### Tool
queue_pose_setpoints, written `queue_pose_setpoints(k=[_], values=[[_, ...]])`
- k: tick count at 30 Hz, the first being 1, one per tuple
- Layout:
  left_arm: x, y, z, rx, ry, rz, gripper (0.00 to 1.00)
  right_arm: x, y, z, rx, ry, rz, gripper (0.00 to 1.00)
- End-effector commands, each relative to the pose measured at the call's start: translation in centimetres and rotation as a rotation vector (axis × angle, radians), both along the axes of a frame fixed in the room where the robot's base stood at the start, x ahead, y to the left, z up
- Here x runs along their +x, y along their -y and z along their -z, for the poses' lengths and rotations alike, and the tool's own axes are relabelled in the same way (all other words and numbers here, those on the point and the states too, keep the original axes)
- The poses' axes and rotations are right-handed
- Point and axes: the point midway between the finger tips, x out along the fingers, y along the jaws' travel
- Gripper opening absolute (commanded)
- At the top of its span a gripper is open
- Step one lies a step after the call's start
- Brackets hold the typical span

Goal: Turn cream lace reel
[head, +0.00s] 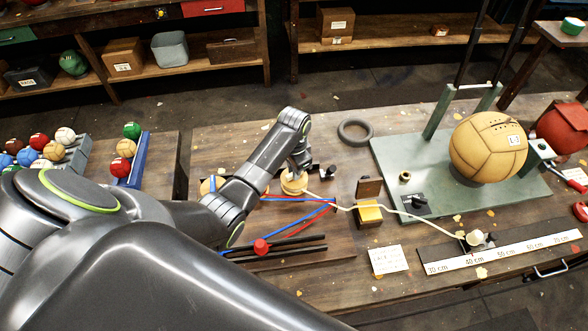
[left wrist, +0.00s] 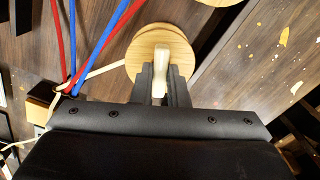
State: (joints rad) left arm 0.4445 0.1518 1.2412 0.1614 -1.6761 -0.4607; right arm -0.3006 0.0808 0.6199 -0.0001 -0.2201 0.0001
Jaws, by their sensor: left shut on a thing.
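The cream lace reel (head: 291,184) is a round pale wooden spool on the bench, partly hidden in the head view by my left arm. In the left wrist view the reel (left wrist: 141,44) shows as a wooden disc with an upright pale handle (left wrist: 160,68). My left gripper (left wrist: 160,90) is shut on that handle. A cream lace (head: 340,206) runs from the reel to the right, past a small box with a yellow block (head: 369,214), to a pale round piece (head: 474,239) by the ruler. My right gripper is not in view.
Red and blue laces (head: 300,208) lie close beside the reel. A stitched tan ball (head: 488,147) sits on a green stand (head: 395,160) at right. A black ring (head: 355,131) lies behind. A ruler strip (head: 500,257) and paper card (head: 388,260) lie in front.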

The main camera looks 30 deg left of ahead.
Motion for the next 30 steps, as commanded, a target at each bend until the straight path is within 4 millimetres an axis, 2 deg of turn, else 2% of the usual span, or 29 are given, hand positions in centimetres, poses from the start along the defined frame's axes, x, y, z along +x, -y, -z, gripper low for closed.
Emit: queue_pose_setpoints(k=[15,30], values=[[0.08,0.09,-0.04,-0.001,0.004,0.413,0.00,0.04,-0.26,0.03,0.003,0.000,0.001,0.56],[0.08,0.13,-0.03,-0.002,0.003,0.545,0.00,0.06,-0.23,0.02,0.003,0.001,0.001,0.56]])
